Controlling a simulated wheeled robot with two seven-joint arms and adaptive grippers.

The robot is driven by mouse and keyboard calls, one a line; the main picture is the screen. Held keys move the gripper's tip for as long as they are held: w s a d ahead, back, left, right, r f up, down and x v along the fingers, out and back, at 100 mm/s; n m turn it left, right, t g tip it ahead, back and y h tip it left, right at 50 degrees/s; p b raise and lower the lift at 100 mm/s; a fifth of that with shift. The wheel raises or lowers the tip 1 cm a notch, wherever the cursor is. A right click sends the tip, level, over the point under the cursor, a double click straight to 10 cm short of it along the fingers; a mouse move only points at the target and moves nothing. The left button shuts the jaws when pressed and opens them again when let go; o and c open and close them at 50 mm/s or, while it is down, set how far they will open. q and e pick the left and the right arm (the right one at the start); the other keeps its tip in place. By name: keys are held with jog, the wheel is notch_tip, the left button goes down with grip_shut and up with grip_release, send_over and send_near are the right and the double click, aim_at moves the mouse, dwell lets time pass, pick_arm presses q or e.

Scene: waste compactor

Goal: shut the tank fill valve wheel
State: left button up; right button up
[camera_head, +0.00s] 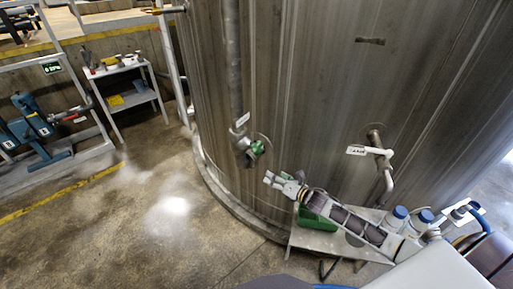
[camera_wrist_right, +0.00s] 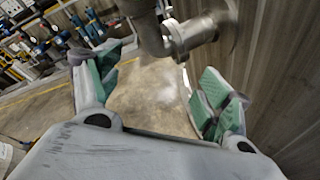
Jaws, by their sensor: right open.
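The valve wheel (camera_head: 257,148) is small and green, on a grey valve body at the foot of a vertical pipe (camera_head: 233,60) on the big tank. My right gripper (camera_head: 272,180) is just below and to the right of the wheel in the head view, apart from it. In the right wrist view my right gripper (camera_wrist_right: 164,72) is open, with nothing between its green-padded fingers. The metal valve fitting (camera_wrist_right: 190,35) shows above and beyond the fingers there; I cannot make out the wheel clearly. My left gripper is not in view.
The tank wall (camera_head: 310,90) stands close beside my right arm. A white-handled pipe outlet (camera_head: 378,152) sticks out at right. A low table with a green container (camera_head: 318,222) lies under my arm. The floor (camera_head: 150,215) at left is clear; a shelf cart (camera_head: 130,95) stands beyond.

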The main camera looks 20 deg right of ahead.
aim_at(260, 148)
jog(key=w+d+r+n+y, duration=0.1)
jog(key=d+r+n+y, duration=0.2)
jog(key=r+n, duration=0.6)
jog(key=n+y, duration=0.2)
jog(key=n, duration=0.2)
jog(key=shift+w+d, duration=0.25)
jog(key=shift+d, duration=0.15)
jog(key=shift+w+a, duration=0.1)
jog(key=shift+b+x, duration=1.6)
jog(key=shift+x, duration=5.15)
jog(key=shift+r, duration=0.1)
jog(key=shift+c, duration=0.3)
jog(key=c, duration=1)
